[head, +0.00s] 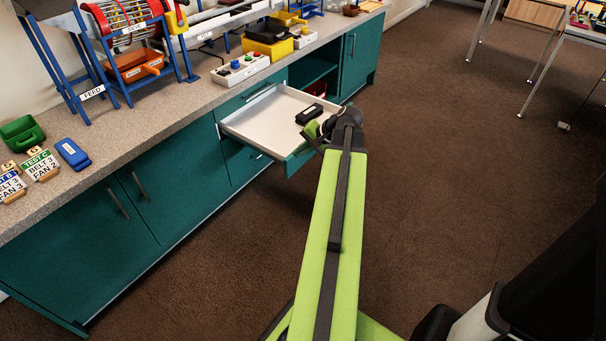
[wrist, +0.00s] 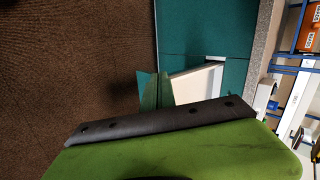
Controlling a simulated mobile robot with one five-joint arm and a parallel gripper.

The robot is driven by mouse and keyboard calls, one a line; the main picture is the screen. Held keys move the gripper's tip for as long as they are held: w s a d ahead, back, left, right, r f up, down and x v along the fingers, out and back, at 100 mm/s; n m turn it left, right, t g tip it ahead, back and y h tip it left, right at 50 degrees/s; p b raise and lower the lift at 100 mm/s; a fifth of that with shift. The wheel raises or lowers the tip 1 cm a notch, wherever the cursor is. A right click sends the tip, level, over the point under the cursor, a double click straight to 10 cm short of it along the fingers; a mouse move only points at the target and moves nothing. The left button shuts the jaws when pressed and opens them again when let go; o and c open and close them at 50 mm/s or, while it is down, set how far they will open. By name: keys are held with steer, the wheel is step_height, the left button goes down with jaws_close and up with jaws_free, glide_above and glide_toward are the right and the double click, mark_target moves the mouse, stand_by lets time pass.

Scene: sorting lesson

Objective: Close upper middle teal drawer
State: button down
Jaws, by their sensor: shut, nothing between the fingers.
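The teal drawer (head: 258,119) is pulled far out of the bench, its white inside showing in the head view. A small black object lies near its front end. My gripper (head: 313,130) is at the drawer's front end and hides part of the teal front (head: 298,162). It is shut with nothing held; I cannot tell whether it touches the front. In the wrist view the white drawer inside (wrist: 198,86) shows beyond my green arm, which hides the rest.
The speckled worktop (head: 150,130) carries a blue-framed feed rack (head: 135,60), a button box (head: 241,69) and small bins. An open shelf compartment (head: 312,70) is right of the drawer.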

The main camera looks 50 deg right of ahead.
steer(key=s+d+f+m+t+h+b, duration=0.1)
steer(key=s+d+f+m+b, duration=0.15)
steer(key=s+d, duration=0.45)
steer(key=w+f+b, duration=0.6)
steer(key=w, duration=0.5)
steer(key=shift+w, duration=0.2)
steer(key=shift+f, duration=0.1)
